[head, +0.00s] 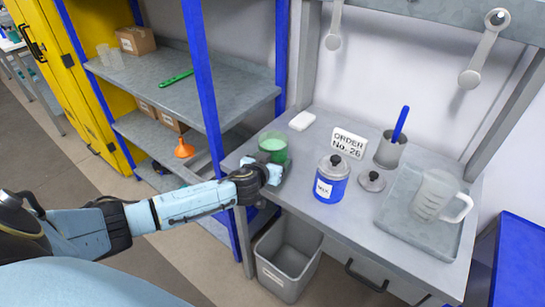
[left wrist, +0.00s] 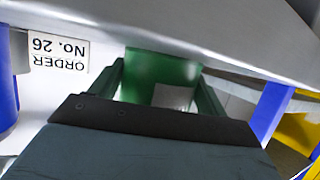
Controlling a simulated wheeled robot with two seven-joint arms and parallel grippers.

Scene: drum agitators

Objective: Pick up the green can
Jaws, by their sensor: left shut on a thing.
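The green can (head: 273,146) is at the left end of the grey workbench, with its open top showing lighter green inside. My left gripper (head: 270,168) reaches it from the front left and is shut on it. In the left wrist view the green can (left wrist: 162,68) sits between the two fingers, with a pale label patch on its lower part. The can looks upright. I cannot tell whether its base touches the bench. The gripper hides the can's lower part in the head view. My right gripper is not in view.
Right of the can are an order sign (head: 349,143), a blue lidded MIX can (head: 332,180), a loose lid (head: 371,181), a metal cup (head: 390,150) and a tray (head: 400,225) with a jug (head: 437,195). A grey bin (head: 288,262) stands below. Blue-post shelves (head: 205,90) are at left.

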